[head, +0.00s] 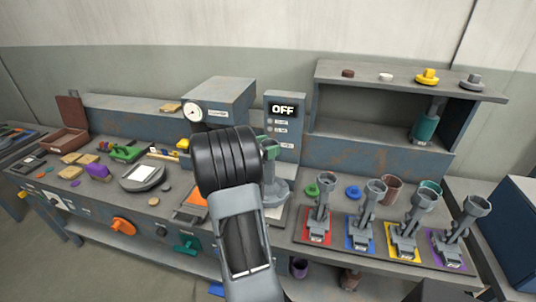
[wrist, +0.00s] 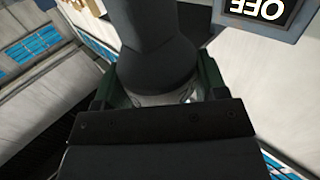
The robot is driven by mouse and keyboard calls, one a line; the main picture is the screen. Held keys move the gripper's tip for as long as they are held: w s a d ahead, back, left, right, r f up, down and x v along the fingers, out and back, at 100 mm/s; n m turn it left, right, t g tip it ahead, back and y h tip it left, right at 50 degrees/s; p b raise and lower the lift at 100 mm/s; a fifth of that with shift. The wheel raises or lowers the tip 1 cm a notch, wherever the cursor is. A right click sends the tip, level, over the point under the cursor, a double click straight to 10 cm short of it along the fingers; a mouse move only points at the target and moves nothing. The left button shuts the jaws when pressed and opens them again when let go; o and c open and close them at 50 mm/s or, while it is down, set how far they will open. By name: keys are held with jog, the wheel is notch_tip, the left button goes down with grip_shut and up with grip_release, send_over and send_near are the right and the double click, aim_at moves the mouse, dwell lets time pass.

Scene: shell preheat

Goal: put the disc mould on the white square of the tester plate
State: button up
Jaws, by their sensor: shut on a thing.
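My gripper (head: 268,148) is by the front of the OFF-display unit, partly hidden behind my black wrist. In the wrist view its green fingers (wrist: 160,84) are shut on a dark grey mould (wrist: 152,45) with a stem and a wide round end. In the head view the grey mould (head: 275,172) shows below the gripper, upright, with a broad base. I cannot tell whether that base touches the surface below. The white square is bare.
The OFF-display unit (head: 284,120) stands close behind the gripper. A box with a dial (head: 217,105) stands to its left. Several grey moulds (head: 372,210) stand on coloured pads at right. A green tool (head: 124,152) and purple block (head: 97,171) lie near the tester plate.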

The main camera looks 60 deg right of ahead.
aim_at(269, 173)
jog(key=shift+w+d+f, duration=0.3)
jog(key=shift+d+f, duration=0.1)
jog(key=shift+f, duration=1.75)
jog(key=o, duration=1.6)
jog(key=shift+f, duration=0.1)
jog(key=shift+o, duration=0.2)
